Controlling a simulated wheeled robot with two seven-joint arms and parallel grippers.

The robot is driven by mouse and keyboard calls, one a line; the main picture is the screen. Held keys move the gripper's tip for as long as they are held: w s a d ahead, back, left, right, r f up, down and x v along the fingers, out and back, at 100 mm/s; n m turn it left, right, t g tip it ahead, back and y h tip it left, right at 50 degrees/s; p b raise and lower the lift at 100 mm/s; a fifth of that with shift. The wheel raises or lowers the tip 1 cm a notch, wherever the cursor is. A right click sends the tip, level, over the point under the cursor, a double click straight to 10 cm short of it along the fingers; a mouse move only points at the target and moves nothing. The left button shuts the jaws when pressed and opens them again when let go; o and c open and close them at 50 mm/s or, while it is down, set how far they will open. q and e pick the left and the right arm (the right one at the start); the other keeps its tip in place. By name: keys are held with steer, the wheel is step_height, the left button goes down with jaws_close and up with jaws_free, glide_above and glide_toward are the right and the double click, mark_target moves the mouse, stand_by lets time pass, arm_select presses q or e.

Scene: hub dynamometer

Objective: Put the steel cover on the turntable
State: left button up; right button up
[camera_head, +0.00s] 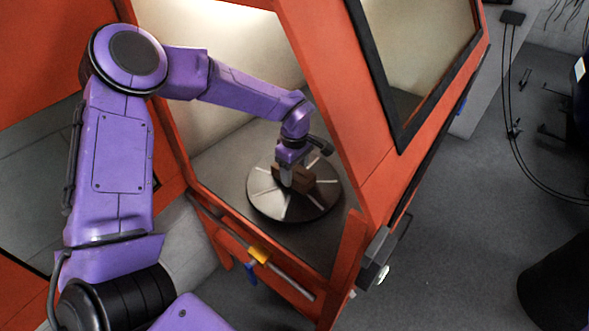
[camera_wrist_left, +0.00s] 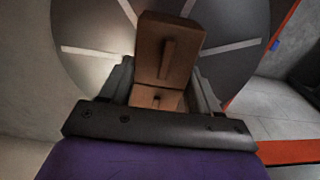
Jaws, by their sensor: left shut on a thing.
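The turntable (camera_head: 262,204) is a round dark disc with pale radial lines inside the orange-framed enclosure; it also fills much of the left wrist view (camera_wrist_left: 90,70). My left gripper (camera_head: 288,178) is over the middle of the disc, pointing down. It is shut on a brown block-shaped piece (camera_head: 307,180), which I take to be the steel cover, though it looks brown rather than steel-grey. In the left wrist view the brown piece (camera_wrist_left: 183,72) sits between the two fingers. I cannot tell whether it touches the disc. My right gripper is not in view.
The orange enclosure frame (camera_head: 345,110) stands close to the right of my left arm. A front rail with a yellow clip (camera_head: 259,254) runs below the opening. A black round object (camera_head: 560,290) stands on the grey floor at the right.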

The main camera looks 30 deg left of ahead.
mark_target(294, 169)
arm_select(q)
steer(key=shift+f, duration=0.1)
steer(key=shift+f, duration=0.1)
steer(key=o, duration=1.4)
steer(key=shift+f, duration=0.1)
steer(key=shift+c, duration=0.2)
step_height(294, 169, up, 12)
steer(key=shift+r+b, duration=0.2)
steer(key=shift+b, duration=0.2)
steer(key=shift+s, duration=0.1)
